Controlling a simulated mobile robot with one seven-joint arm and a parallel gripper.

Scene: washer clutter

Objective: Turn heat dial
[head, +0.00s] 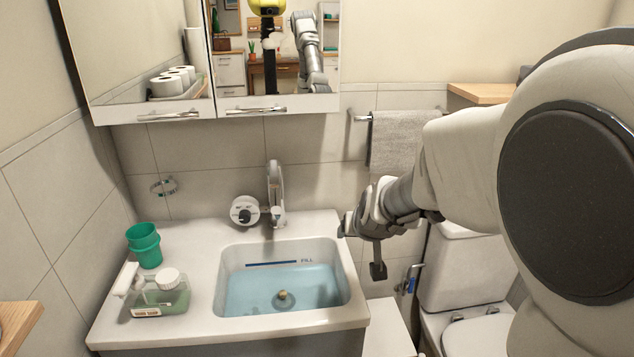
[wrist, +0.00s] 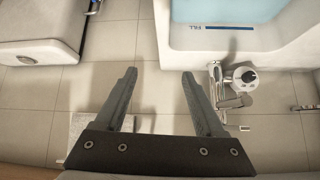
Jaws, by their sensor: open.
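The heat dial (head: 245,211) is a round white unit with a dark knob, on the back of the sink counter, just left of the faucet (head: 276,195). In the wrist view the dial (wrist: 243,77) is right of my gripper's fingers, with the faucet (wrist: 217,85) beside it. My gripper (head: 362,249) is right of the sink's back right corner in the head view, apart from the dial and the faucet. In the wrist view the fingers of my gripper (wrist: 159,72) are spread with nothing between them.
The basin (head: 345,260) holds blue water with a plug in it. A towel (head: 398,140) hangs behind my arm. The toilet (head: 462,270) is at right. A mirror cabinet (head: 200,60) hangs above.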

